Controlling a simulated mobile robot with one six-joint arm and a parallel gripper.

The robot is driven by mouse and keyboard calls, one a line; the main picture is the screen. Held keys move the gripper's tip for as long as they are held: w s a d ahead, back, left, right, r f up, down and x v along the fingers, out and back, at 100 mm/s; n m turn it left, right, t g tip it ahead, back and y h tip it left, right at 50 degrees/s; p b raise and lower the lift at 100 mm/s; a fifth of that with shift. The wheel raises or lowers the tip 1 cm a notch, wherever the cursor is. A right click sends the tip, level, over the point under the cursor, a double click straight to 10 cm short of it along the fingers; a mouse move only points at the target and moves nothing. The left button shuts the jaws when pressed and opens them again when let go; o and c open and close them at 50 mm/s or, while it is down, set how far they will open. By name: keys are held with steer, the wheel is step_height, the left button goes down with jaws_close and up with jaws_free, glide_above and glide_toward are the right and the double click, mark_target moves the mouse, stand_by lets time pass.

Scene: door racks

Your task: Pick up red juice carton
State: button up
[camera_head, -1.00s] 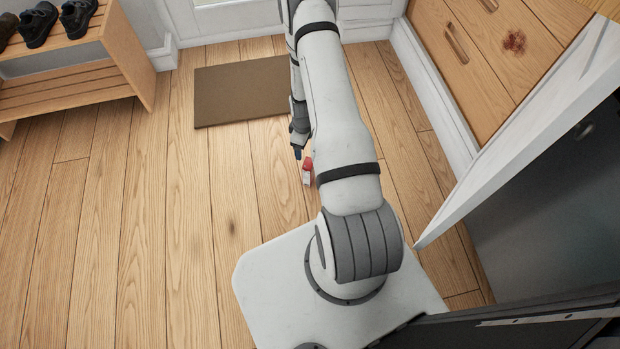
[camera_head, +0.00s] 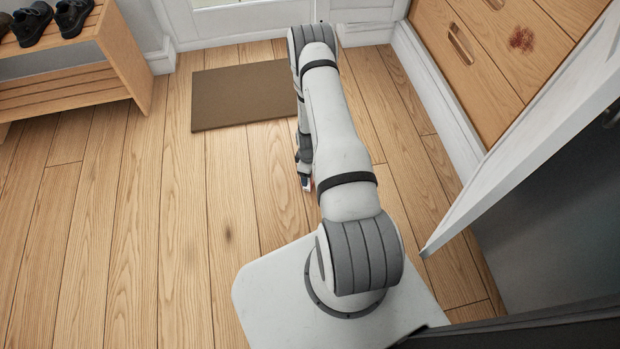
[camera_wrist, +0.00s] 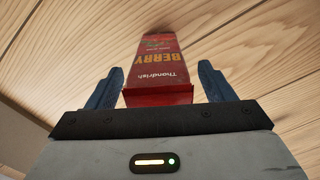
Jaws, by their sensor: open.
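The red juice carton (camera_wrist: 165,65) shows in the wrist view with "BERRY" lettering on its face. It sits between the two blue fingers of my gripper (camera_wrist: 160,88), with a visible gap on each side. The fingers are open. In the head view my gripper (camera_head: 305,184) is low over the wooden floor beside my arm.
A brown doormat (camera_head: 243,95) lies on the floor ahead. A wooden shoe bench (camera_head: 125,60) with dark shoes stands at the left. A wooden drawer cabinet (camera_head: 480,60) and a white-edged door panel (camera_head: 530,150) are at the right. The floor at left is clear.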

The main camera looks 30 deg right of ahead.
steer(key=shift+r, duration=0.1)
steer(key=shift+c, duration=0.2)
steer(key=c, duration=1.2)
steer(key=shift+r, duration=0.1)
